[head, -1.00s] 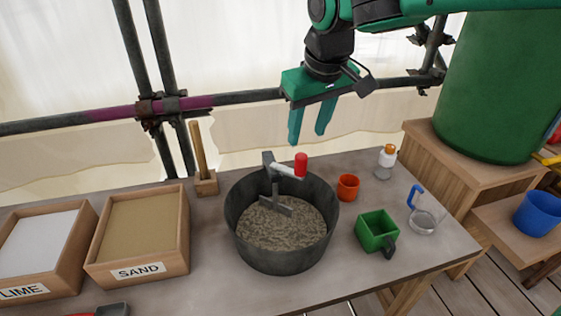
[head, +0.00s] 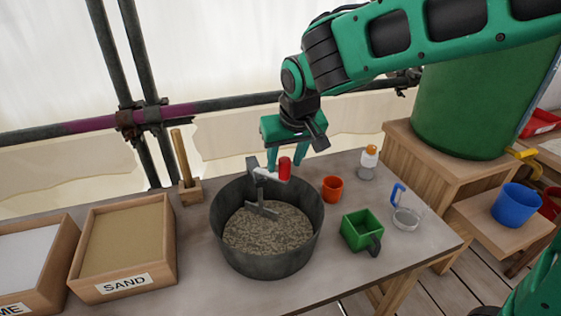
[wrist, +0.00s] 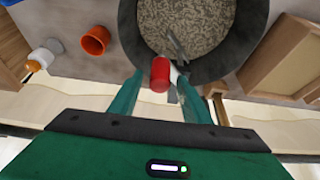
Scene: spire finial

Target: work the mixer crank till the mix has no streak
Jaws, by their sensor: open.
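The mixer is a dark round tub (head: 268,262) on the table, with a grey paddle (head: 262,209) standing in a speckled grey-brown mix (head: 265,235). I cannot make out a clear streak in the mix. The crank (head: 262,174) at the tub's back rim ends in a red knob (head: 285,168). My gripper (head: 287,160) is open, just behind and above the knob in the head view. In the wrist view, the red knob (wrist: 160,75) shows between the fingertips of my gripper (wrist: 168,85), with no finger visibly closed on it.
An orange cup (head: 332,189), a green square scoop (head: 361,232), a white bottle (head: 368,163) and a clear jug with a blue handle (head: 405,215) stand right of the tub. A sand box (head: 122,285) and an upright wooden handle (head: 182,160) are left.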

